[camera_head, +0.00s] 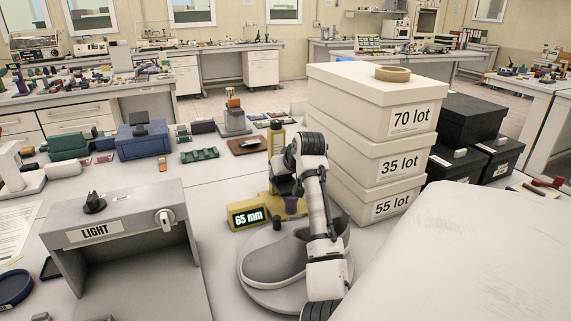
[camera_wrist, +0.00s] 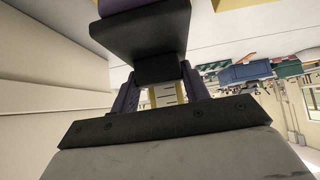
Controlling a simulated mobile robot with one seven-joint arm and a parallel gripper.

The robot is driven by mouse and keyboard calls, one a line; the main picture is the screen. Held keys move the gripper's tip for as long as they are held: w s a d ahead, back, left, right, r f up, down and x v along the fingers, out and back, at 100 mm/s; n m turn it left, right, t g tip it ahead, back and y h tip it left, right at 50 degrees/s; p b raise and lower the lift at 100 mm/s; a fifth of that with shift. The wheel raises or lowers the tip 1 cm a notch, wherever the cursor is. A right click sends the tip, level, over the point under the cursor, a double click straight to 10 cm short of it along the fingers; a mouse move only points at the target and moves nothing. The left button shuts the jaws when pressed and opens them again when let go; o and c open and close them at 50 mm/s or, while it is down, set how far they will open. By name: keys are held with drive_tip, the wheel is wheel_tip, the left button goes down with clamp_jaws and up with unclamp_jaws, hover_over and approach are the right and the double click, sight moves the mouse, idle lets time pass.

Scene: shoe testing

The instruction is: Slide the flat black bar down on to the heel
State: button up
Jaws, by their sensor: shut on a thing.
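A grey shoe (camera_head: 270,266) lies on a round pale plate (camera_head: 258,301) in the head view; my arm hides its heel end. A yellow gauge (camera_head: 262,221) with a "65 mm" display (camera_head: 247,217) stands behind it. The flat black bar (camera_wrist: 145,32) shows in the upside-down wrist view as a dark plate with a smaller block. My gripper (camera_wrist: 162,82) is shut on that block between two purplish fingers. Purple shows beyond the bar at the top edge. Contact between bar and heel cannot be seen.
Stacked white boxes (camera_head: 366,139) rise close to the right of my arm. A grey light box (camera_head: 125,238) stands on the left. Black boxes (camera_head: 468,120) stand farther right, and a blue box (camera_head: 143,141) sits behind on the bench.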

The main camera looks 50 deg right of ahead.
drive_tip(key=shift+s+f, duration=0.1)
drive_tip(key=o, duration=1.4)
drive_tip(key=b+v, duration=0.3)
drive_tip(key=v, duration=1.1)
drive_tip(key=shift+b, duration=0.35)
